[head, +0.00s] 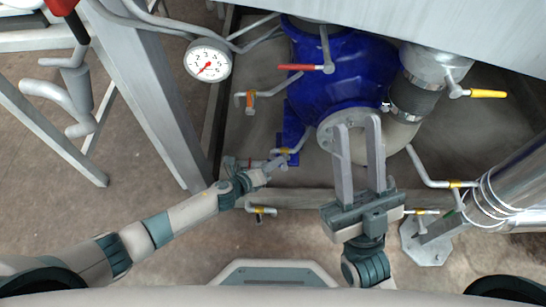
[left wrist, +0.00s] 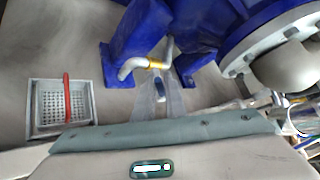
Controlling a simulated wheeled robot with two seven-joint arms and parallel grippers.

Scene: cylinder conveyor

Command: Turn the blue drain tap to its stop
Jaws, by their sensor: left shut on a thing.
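The blue drain tap (left wrist: 159,87) is a small blue handle below a bent grey pipe with a yellow band (left wrist: 155,64) in the left wrist view. My left gripper (left wrist: 163,100) is shut on the handle, with a finger on each side. In the head view my left gripper (head: 275,164) reaches in from the left to the foot of the big blue vessel (head: 345,75); there the tap is mostly hidden by the fingers. My right gripper (head: 358,125) is open and empty, its two long fingers apart in front of the vessel's lower flange.
A red lever (head: 305,68) and a yellow lever (head: 488,93) sit on other valves. A pressure gauge (head: 208,62) hangs at upper left. A floor drain grate (left wrist: 62,102) with a red bar lies left of the tap. Steel frame legs stand at left.

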